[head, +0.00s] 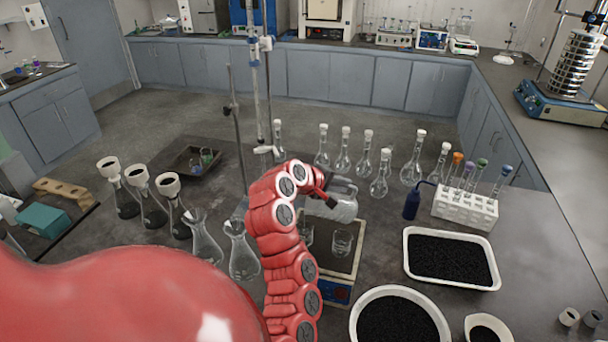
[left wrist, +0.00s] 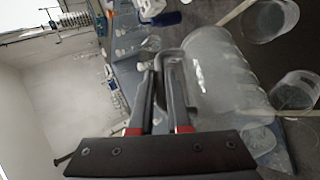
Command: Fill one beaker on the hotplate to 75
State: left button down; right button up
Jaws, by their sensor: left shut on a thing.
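My left gripper (head: 325,196) is shut on the handle of a clear glass jug (head: 342,206), above the hotplate (head: 338,290). In the left wrist view the fingers (left wrist: 168,70) close around the handle, and the jug (left wrist: 218,75) fills the middle. The jug looks tilted; its liquid level is hard to make out. Two small glass beakers stand on the hotplate: one at the right (head: 342,243) and one at the left (head: 307,238), partly behind my arm. Both beakers (left wrist: 270,18) (left wrist: 294,92) show in the left wrist view. Their fill and markings are too small to read. My right gripper is not in view.
Several volumetric flasks (head: 343,152) stand behind the hotplate. A blue wash bottle (head: 411,205) and a tube rack (head: 465,207) are at the right, with a white tray of black grains (head: 450,260) in front. Conical flasks (head: 242,255) stand left of my arm.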

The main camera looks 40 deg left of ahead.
aim_at(353, 201)
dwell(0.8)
pick_arm(q)
jog(key=shift+r+p, duration=0.3)
jog(key=r+p, duration=0.1)
jog(key=w+r+g+p, duration=0.1)
jog(key=p, duration=0.1)
jog(key=shift+d, duration=0.4)
jog(key=w+g+y, duration=0.1)
jog(key=w+d+f+m+g+y, duration=0.1)
jog(key=g, duration=0.1)
jog(key=shift+d+f+p, duration=0.2)
jog(key=shift+f+p, duration=0.05)
jog(key=shift+p, duration=0.1)
jog(key=shift+w+f, duration=0.2)
jog(key=w+d+f+m+g+y+b, duration=0.1)
jog(key=w+d+f+g+y+b, duration=0.2)
jog(key=w+f+g+b, duration=0.2)
jog(key=shift+m+g+b, duration=0.3)
jog(key=shift+b, duration=0.3)
jog(key=shift+d+f+y, duration=0.1)
jog(key=shift+y, duration=0.2)
